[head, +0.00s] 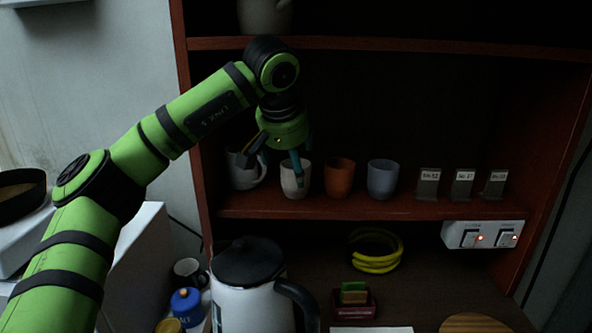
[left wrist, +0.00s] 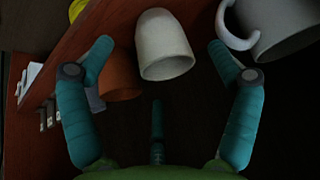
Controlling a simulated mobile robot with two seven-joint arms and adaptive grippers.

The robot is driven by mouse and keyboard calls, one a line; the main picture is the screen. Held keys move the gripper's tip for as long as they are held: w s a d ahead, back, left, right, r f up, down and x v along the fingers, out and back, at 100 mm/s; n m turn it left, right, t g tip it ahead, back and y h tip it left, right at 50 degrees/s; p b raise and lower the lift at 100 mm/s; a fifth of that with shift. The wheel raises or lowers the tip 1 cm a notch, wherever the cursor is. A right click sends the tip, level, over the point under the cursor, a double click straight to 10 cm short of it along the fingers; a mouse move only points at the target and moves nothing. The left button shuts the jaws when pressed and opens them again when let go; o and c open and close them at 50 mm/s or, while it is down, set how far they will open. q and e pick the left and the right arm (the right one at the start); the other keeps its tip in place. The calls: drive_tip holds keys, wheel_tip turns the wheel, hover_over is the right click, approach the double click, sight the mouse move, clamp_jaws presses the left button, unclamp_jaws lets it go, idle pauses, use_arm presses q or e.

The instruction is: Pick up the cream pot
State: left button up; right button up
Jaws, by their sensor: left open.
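The cream pot (head: 295,181) stands upright on the middle shelf, between a white mug and an orange pot. It also shows in the left wrist view (left wrist: 163,46), near the top middle. My left gripper (head: 276,160) is open just above and in front of the pots, pointing down in the head view. In the left wrist view its teal fingers (left wrist: 160,55) are spread wide, with the cream pot between their tips in the picture. I cannot tell whether any finger touches it. My right gripper is out of view.
The white mug (head: 246,172) stands close on the left. The orange pot (head: 339,177) and a grey-blue pot (head: 382,179) stand to the right, then several labelled card holders (head: 428,186). The shelf above (head: 400,44) limits headroom. A kettle (head: 245,300) stands below.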

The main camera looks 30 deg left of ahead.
use_arm(q)
drive_tip(key=shift+w+a, duration=0.1)
drive_tip(key=shift+w, duration=0.2)
drive_tip(key=shift+w+r, duration=0.1)
drive_tip(key=shift+w, duration=0.05)
drive_tip(key=p+x, duration=0.2)
drive_tip(key=x, duration=0.2)
drive_tip(key=shift+w+a+f, duration=0.15)
drive_tip(key=shift+w+f, duration=0.1)
drive_tip(key=shift+w, duration=0.1)
drive_tip(key=shift+w+f, duration=0.15)
drive_tip(key=shift+f, duration=0.15)
drive_tip(key=shift+c, duration=0.8)
drive_tip(key=shift+r, duration=0.1)
drive_tip(key=c, duration=1)
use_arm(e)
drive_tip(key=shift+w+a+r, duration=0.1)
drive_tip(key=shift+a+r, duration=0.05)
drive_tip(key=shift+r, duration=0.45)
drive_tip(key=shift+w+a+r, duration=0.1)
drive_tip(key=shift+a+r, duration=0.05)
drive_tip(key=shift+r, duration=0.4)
